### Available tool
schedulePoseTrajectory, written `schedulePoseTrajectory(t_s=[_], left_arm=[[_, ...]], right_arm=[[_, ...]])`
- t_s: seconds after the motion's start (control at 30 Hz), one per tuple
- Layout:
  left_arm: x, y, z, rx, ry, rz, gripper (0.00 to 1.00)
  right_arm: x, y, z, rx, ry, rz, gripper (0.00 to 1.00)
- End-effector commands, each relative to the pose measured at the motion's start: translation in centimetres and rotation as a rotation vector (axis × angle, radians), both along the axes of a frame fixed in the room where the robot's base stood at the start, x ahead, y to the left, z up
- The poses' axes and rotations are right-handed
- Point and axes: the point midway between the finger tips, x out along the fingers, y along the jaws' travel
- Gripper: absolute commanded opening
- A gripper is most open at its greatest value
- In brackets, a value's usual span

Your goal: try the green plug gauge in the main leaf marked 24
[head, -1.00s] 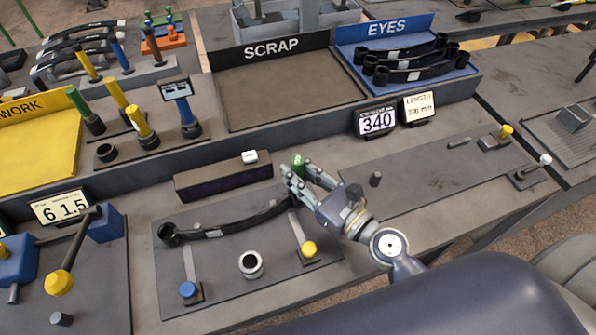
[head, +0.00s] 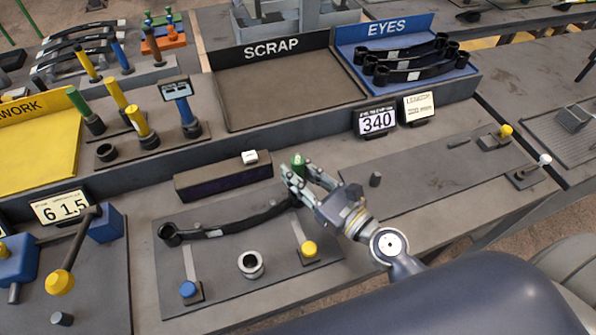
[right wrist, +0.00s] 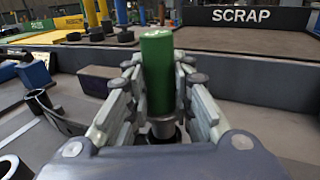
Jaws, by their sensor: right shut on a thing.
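My right gripper (head: 296,176) is shut on the green plug gauge (head: 299,162). The gauge stands upright between the fingers; in the right wrist view its green handle (right wrist: 157,70) rises above them, with a grey metal part below. The gauge is over the right end of the black main leaf (head: 235,222), which lies on a grey plate. The fingers hide that eye, so I cannot tell whether the gauge tip is inside it. The leaf's small white label is too small to read. My left gripper is not in view.
On the plate, a metal ring (head: 251,264), a blue knob (head: 188,289) and a yellow knob (head: 309,249) stand in front of the leaf. A dark block (head: 222,178) lies behind. The SCRAP tray (head: 290,90) and blue EYES tray (head: 440,72) are farther back.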

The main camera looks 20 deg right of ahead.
Motion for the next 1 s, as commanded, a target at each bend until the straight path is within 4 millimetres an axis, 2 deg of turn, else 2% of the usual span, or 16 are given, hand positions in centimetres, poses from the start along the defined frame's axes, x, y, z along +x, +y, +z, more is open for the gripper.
schedulePoseTrajectory(t_s=[1.0], left_arm=[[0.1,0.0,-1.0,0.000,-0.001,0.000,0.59]], right_arm=[[0.0,0.0,-1.0,0.001,-0.002,0.000,0.00]])
